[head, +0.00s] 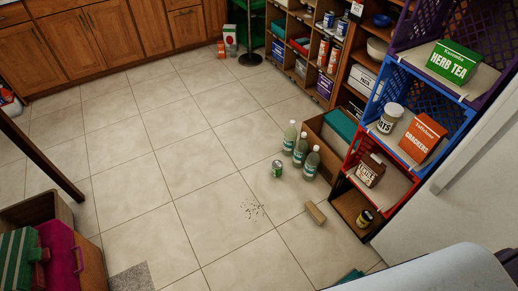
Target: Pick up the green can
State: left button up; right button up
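The green can (278,168) stands on the tiled floor in the head view, right of the middle. It is small, with a light top and a pale patch on its side. It stands just left of the green-labelled bottles (300,150), with a small gap. Neither of my grippers shows in the view.
Right of the bottles are a wooden box (318,128) and stacked crates (375,140) holding food boxes. A small wooden block (315,213) and dark crumbs (252,209) lie on the floor nearby. Open floor (190,165) lies left of the can.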

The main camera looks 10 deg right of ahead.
aim_at(277, 164)
jog(key=i+j+z, duration=0.3)
jog(key=i+z, duration=0.15)
jog(key=i, duration=0.15)
jog(key=i+j+z, duration=0.95)
jog(key=j, duration=0.2)
